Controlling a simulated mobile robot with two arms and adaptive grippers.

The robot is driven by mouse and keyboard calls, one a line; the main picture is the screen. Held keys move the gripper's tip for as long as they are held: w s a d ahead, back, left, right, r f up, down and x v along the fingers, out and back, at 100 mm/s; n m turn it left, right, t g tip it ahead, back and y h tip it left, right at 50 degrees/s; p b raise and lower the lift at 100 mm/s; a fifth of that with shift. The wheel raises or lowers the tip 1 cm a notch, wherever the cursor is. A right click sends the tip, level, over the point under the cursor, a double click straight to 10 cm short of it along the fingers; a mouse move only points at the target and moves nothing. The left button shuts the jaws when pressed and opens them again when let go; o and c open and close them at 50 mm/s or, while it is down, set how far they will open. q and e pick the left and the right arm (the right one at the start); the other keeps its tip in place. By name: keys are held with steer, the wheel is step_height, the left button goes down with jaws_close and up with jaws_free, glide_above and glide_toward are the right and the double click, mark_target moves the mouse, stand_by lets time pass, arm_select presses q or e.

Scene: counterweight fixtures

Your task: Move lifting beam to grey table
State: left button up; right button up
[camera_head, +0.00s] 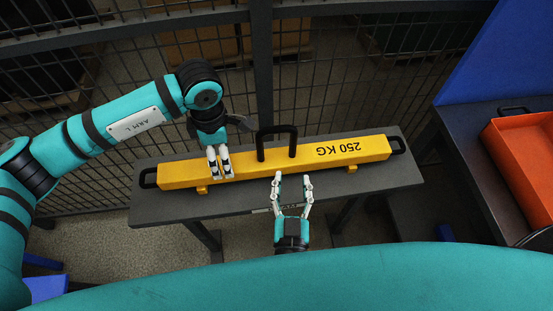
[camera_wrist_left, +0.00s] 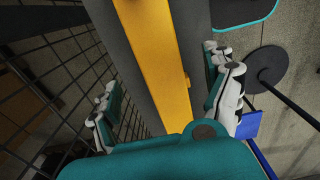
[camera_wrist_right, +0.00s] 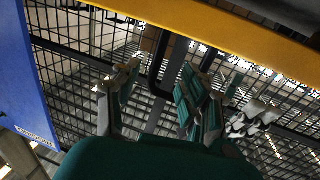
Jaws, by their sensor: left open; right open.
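The lifting beam (camera_head: 335,152) is a long yellow bar marked 250 KG, with black end handles and a black middle handle (camera_head: 262,142). It lies along a dark grey table (camera_head: 160,207). My left gripper (camera_head: 219,176) is open over the beam's left part. In the left wrist view the beam (camera_wrist_left: 155,60) runs between its spread fingers. My right gripper (camera_head: 292,176) is open in front of the beam, near the middle handle. In the right wrist view the beam (camera_wrist_right: 230,35) crosses the top, and the handle (camera_wrist_right: 157,72) shows between the fingers. I cannot tell whether either gripper touches anything.
A wire mesh fence (camera_head: 330,82) stands close behind the table. At the right, a dark bench (camera_head: 470,135) holds an orange bin (camera_head: 525,165) beside a blue panel (camera_head: 490,65). Both ends of the table top have a little bare room.

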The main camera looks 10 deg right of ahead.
mark_target(293, 150)
arm_select(q)
step_height(293, 150, down, 10)
steer(key=shift+w+f, duration=0.1)
steer(key=shift+f, duration=0.05)
arm_select(e)
steer(key=w, duration=0.3)
steer(key=w+d, duration=0.1)
steer(key=w, duration=0.2)
steer(key=w+d, duration=0.1)
steer(key=w, duration=0.3)
steer(key=shift+w, duration=0.1)
arm_select(q)
steer(key=shift+c, duration=0.3)
arm_select(e)
steer(key=shift+c, duration=0.3)
arm_select(q)
steer(key=c, duration=0.9)
arm_select(e)
jaws_close()
arm_select(q)
jaws_close()
steer(key=shift+w, duration=0.1)
